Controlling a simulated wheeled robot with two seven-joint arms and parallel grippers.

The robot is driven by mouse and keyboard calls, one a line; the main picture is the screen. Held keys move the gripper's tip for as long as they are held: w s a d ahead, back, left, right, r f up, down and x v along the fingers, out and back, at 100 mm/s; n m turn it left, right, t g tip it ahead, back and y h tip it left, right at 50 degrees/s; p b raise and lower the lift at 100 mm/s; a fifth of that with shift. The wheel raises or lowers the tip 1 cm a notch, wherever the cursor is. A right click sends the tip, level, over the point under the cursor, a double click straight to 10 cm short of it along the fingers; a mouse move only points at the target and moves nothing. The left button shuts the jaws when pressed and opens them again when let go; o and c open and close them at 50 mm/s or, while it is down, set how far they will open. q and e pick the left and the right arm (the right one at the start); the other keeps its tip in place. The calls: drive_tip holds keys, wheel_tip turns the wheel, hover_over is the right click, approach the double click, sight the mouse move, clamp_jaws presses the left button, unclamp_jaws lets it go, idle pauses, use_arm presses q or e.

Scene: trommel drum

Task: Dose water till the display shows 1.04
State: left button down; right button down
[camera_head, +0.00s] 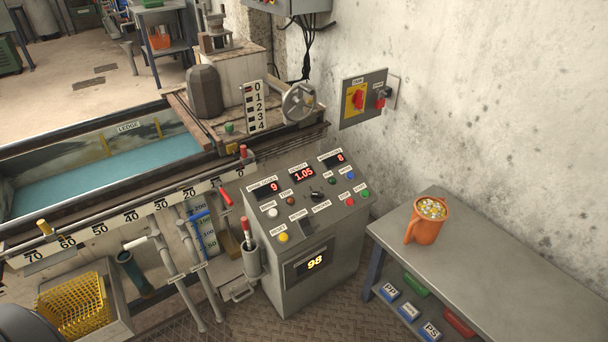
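The control panel (300,215) stands at the middle, with a red display (303,174) in its top row that reads 1.05. Two other red displays beside it seem to read 9 (268,188) and 8 (335,159). A lower display (315,263) reads 98 in yellow. Blue-green water (110,182) lies in the long tank at the left. A graduated vessel (204,238) with blue marks and a blue-handled tap (198,215) stand in front of the tank. Neither of my grippers is in view.
An orange mug (428,221) with pale pieces stands on the grey bench (500,262) at the right. A handwheel (298,102) and a wall switch plate (363,98) are behind the panel. A yellow basket (75,303) is at the lower left. Several pipes and levers crowd the tank front.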

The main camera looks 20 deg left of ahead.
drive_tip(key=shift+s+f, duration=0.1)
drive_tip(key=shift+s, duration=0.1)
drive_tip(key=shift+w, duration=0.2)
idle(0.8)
